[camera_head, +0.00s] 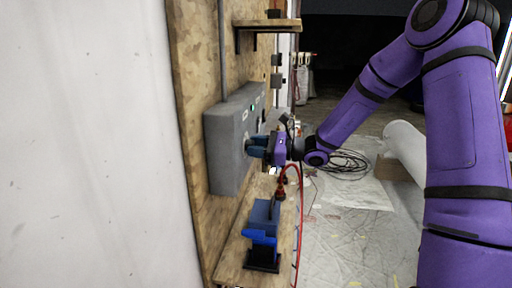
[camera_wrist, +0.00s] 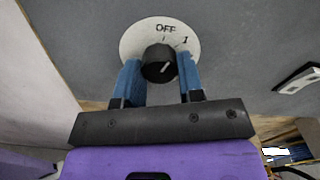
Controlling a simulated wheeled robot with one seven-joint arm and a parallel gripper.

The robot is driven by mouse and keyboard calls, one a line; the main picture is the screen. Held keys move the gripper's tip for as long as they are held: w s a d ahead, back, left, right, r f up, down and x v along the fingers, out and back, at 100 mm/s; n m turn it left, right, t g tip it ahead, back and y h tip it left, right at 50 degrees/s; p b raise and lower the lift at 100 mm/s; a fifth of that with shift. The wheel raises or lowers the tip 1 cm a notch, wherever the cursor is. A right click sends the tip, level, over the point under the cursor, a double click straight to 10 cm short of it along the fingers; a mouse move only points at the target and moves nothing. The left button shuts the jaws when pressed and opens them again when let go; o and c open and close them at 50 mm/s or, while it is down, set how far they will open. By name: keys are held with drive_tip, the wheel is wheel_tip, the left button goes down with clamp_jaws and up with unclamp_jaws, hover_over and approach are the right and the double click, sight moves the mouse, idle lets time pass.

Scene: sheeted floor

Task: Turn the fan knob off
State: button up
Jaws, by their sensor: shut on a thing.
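The fan knob (camera_wrist: 157,58) is a round black knob with a white pointer line, on a pale round dial plate (camera_wrist: 132,40) marked OFF at the top and 1 to the upper right. The pointer line slants toward the upper right, on the side of the 1. My gripper (camera_wrist: 159,68) has its blue fingers on either side of the knob and is shut on it. In the head view my gripper (camera_head: 257,147) is at the front of the grey control box (camera_head: 222,165), where the fingers hide the knob.
The box is fixed to a wooden panel (camera_head: 190,75). A wooden shelf (camera_head: 268,24) juts out above. Below, a blue tool (camera_head: 262,240) stands on a wooden ledge, with a red hose (camera_head: 301,215) close to my gripper. The sheeted floor to the right has black cables (camera_head: 345,162).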

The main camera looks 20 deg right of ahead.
drive_tip(key=shift+n, duration=1.7)
drive_tip(key=o, duration=0.9)
drive_tip(key=shift+n, duration=0.3)
drive_tip(key=v, duration=1)
drive_tip(key=shift+s+d, duration=0.2)
drive_tip(key=shift+d, duration=0.15)
drive_tip(key=shift+a, duration=0.1)
